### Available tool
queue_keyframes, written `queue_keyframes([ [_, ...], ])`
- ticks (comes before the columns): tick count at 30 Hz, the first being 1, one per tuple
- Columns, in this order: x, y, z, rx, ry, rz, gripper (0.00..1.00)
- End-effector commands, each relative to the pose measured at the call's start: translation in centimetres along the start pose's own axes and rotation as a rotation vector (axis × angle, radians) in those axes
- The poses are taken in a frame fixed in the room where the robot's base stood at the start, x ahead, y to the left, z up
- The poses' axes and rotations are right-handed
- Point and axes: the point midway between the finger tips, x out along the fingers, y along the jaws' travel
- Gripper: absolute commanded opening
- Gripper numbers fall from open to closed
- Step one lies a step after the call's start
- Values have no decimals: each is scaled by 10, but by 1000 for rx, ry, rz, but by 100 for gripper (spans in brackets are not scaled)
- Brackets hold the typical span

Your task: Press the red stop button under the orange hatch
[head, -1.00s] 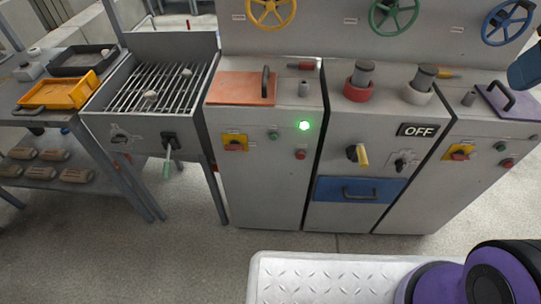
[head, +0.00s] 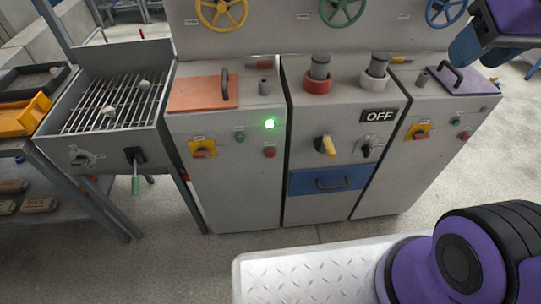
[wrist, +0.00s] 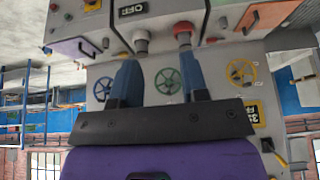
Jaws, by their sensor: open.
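The orange hatch (head: 203,93) lies shut and flat on top of the left grey cabinet, with a dark upright handle. What is beneath its lid is hidden. A small red button (head: 269,152) shows on that cabinet's front, below a lit green lamp (head: 269,123). My gripper (head: 478,52) is at the upper right, above the purple hatch's side and well away from the orange hatch. In the wrist view its two blue fingers stand apart with nothing between them (wrist: 159,84). The orange hatch also shows at the top right there (wrist: 265,14).
A purple hatch (head: 461,79) lies on the right cabinet. Red (head: 318,85) and white (head: 374,82) collars with grey cylinders stand between the hatches. Valve wheels hang behind. A grill (head: 115,102) stands left. Another red button (head: 464,135) is on the right cabinet.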

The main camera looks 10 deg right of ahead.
Motion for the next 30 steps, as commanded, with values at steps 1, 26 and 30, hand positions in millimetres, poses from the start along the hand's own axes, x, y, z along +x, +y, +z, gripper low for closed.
queue_keyframes([
  [1, 0, 0, 0, 0, 0, 0, 29],
  [26, 0, 0, 0, 0, 0, 0, 0],
  [30, 0, 0, 0, 0, 0, 0, 0],
])
